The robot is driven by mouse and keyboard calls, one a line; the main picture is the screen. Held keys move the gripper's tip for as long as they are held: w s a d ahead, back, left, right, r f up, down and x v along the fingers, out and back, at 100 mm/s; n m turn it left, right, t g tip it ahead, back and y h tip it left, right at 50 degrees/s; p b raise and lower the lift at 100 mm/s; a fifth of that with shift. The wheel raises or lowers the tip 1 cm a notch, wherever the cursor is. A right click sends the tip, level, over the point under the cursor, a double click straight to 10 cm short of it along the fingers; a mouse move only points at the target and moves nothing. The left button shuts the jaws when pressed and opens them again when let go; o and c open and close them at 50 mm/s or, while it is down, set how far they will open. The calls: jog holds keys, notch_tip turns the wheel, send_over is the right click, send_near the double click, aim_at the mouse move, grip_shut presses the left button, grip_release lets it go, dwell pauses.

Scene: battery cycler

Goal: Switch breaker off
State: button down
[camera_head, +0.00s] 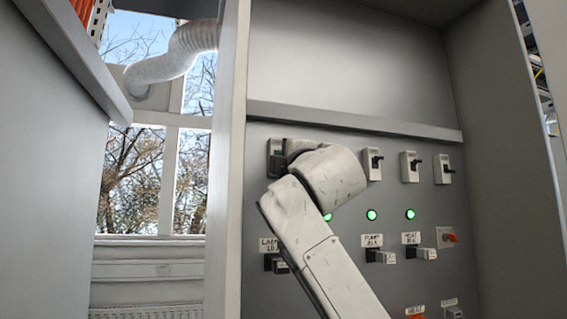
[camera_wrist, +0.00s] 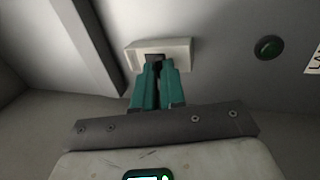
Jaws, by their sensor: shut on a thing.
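The breaker (camera_wrist: 180,50) is a pale box on the grey panel, with a dark lever (camera_wrist: 154,58) at its middle. In the wrist view my gripper (camera_wrist: 155,68) has its two teal fingers close together on this lever. The fingers cover part of the lever, so its exact position is unclear. In the head view the leftmost breaker (camera_head: 272,150) is largely hidden behind my gripper and wrist.
Further breakers with black levers (camera_head: 372,165) stand to the right, above lit green lamps (camera_head: 371,214). Labels and plug-like fittings (camera_head: 380,256) are lower down, with a red-handled switch (camera_head: 447,237) at right. A ledge (camera_head: 350,119) runs above the breakers. Cabinet walls (camera_head: 500,150) flank the panel.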

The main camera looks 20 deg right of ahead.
jog(key=c, duration=1.5)
grip_release()
jog(key=shift+f, duration=0.1)
jog(key=b+v, duration=0.3)
jog(key=v, duration=0.7)
jog(key=shift+s, duration=0.35)
jog(key=shift+f, duration=0.1)
